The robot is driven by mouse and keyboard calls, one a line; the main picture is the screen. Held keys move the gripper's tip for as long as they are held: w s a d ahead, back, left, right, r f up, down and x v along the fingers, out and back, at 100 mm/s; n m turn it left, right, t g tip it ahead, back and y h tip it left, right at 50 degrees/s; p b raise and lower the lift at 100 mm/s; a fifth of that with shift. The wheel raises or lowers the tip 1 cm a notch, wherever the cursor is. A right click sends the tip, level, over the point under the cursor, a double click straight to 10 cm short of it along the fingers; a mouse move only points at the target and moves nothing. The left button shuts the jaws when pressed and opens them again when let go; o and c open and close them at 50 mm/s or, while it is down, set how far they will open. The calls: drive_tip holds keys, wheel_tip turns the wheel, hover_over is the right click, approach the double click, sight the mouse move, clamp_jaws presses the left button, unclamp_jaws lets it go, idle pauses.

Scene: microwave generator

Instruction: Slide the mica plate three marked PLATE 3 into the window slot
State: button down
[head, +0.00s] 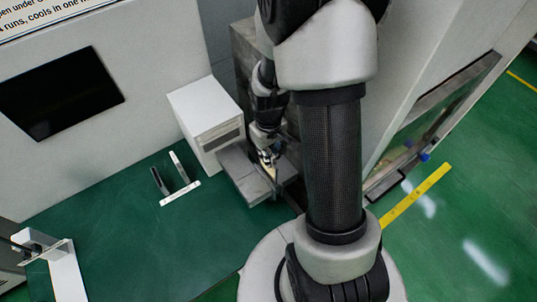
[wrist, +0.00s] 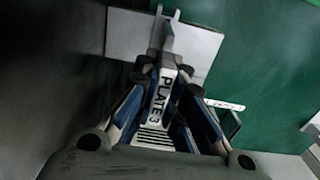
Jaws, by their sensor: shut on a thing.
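My gripper (head: 267,160) is low over a grey ledge (head: 240,181) at the centre of the head view. In the wrist view my gripper (wrist: 167,80) is shut on the mica plate (wrist: 160,95), whose white label reads PLATE 3. The plate's far end points up the picture, over or against a pale grey block (wrist: 198,48) with a small notch at its top edge. I cannot tell whether the plate touches the block. The window slot cannot be made out clearly; the arm and gripper hide part of this area.
A white box (head: 205,112) with a dark slit stands just left of the gripper. A white rack (head: 181,194) with two upright pieces stands on the green surface (head: 110,225). A white-framed fixture (head: 62,268) is at lower left.

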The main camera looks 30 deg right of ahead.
sight(269, 151)
drive_tip(key=shift+f+b, duration=3.3)
drive_tip(key=shift+f, duration=0.6)
drive_tip(key=c, duration=1.6)
unclamp_jaws()
wheel_tip(269, 151, up, 12)
drive_tip(key=shift+r, duration=0.1)
drive_tip(key=shift+s, duration=0.1)
